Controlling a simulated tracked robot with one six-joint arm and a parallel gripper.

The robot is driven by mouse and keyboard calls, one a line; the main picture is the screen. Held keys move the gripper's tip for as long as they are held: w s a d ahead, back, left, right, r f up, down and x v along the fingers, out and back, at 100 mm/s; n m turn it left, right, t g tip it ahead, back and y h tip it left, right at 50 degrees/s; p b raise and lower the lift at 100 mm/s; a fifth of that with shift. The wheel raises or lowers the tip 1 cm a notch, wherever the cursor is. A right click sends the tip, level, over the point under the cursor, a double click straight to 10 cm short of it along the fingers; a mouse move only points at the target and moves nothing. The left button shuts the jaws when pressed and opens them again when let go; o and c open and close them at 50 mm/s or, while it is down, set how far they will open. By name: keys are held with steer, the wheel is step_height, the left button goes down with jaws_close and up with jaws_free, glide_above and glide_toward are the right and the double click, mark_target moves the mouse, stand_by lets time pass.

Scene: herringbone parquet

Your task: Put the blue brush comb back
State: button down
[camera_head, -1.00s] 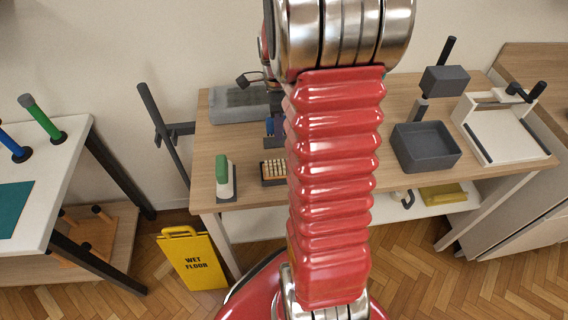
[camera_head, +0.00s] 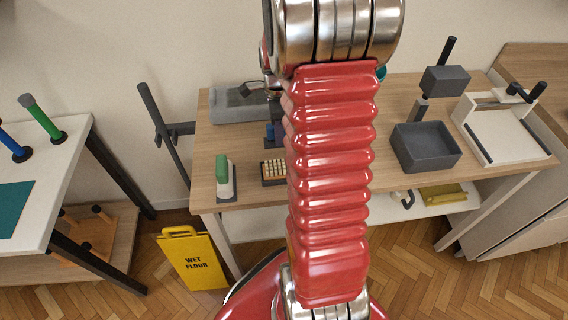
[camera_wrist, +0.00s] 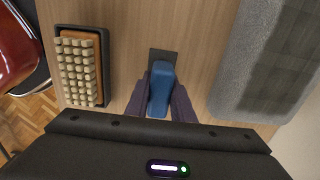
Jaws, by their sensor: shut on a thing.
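My gripper (camera_wrist: 161,95) is shut on a blue object (camera_wrist: 160,84), which I take to be the blue brush comb, with a dark finger on each side of it. A small dark plate (camera_wrist: 164,57) shows at its far end; I cannot tell whether the two touch. In the head view, the blue object (camera_head: 270,132) shows just left of my red arm, over the wooden tabletop (camera_head: 250,148). My arm hides most of the gripper there.
A dark tray with pale bristles (camera_wrist: 77,68) lies left of the gripper, and a grey tray (camera_wrist: 265,62) lies to the right. A green-topped block (camera_head: 222,168) stands near the front left edge. A grey bin (camera_head: 427,146) and a white board (camera_head: 507,133) stand right of my arm.

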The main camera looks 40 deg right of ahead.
steer(key=shift+f, duration=0.2)
steer(key=c, duration=1.5)
jaws_free()
steer(key=shift+o, duration=0.8)
steer(key=shift+o, duration=1.1)
steer(key=shift+r, duration=0.1)
steer(key=shift+r, duration=4.85)
steer(key=shift+r, duration=0.1)
step_height(320, 180, up, 14)
steer(key=shift+f, duration=0.25)
steer(key=shift+n, duration=0.3)
